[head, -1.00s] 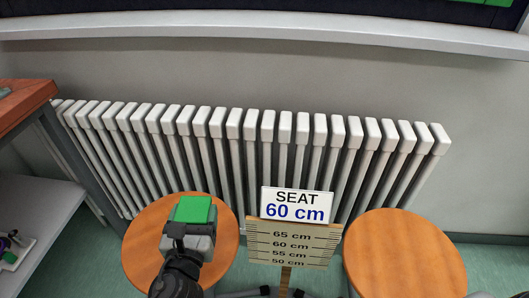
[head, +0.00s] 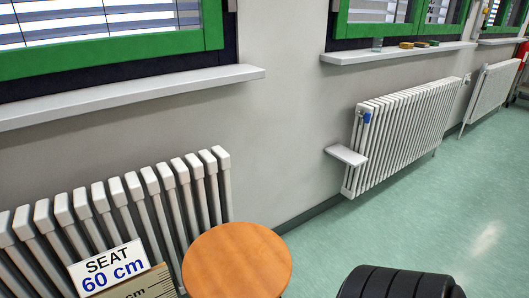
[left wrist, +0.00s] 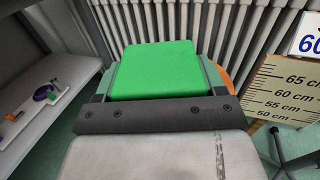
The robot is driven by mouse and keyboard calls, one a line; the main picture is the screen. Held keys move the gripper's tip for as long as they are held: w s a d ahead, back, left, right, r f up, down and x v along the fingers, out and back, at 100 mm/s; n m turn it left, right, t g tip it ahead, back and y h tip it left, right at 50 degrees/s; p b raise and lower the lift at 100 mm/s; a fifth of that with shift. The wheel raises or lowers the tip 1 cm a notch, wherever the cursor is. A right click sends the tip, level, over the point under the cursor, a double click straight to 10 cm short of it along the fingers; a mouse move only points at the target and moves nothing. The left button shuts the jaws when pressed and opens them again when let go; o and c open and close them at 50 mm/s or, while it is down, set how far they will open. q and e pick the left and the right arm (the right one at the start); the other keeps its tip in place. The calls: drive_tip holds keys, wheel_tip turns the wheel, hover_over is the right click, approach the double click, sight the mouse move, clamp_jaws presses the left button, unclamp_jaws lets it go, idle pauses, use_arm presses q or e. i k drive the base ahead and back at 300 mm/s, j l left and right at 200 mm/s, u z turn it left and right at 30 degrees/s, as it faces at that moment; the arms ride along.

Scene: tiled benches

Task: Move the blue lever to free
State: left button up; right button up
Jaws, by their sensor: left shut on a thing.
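A small blue part (head: 367,118) sits at the top left corner of the far radiator in the head view. It is too small to tell whether it is the lever or how it is set, and no "free" mark is readable. My left gripper (left wrist: 160,75) is shut on a green block (left wrist: 165,68) in the left wrist view, in front of the near radiator. It is out of the head view, well away from the blue part. My right gripper is not in view.
A round wooden stool (head: 237,263) stands beside the "SEAT 60 cm" sign (head: 108,267). A small white shelf (head: 346,155) juts out by the far radiator (head: 405,130). A dark ribbed shape (head: 400,284) is at the bottom edge. Green floor (head: 480,215) on the right is clear.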

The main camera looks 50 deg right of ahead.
sight(237, 260)
drive_tip(key=k+l+z, duration=0.1)
drive_tip(key=l, duration=0.3)
drive_tip(key=k+l+z, duration=0.15)
drive_tip(key=l, duration=0.3)
drive_tip(key=k+l+z, duration=0.1)
drive_tip(key=l, duration=0.35)
drive_tip(key=i+l+z, duration=0.1)
drive_tip(key=l, duration=0.25)
drive_tip(key=i+l+z, duration=0.1)
drive_tip(key=l, duration=0.25)
drive_tip(key=i, duration=0.1)
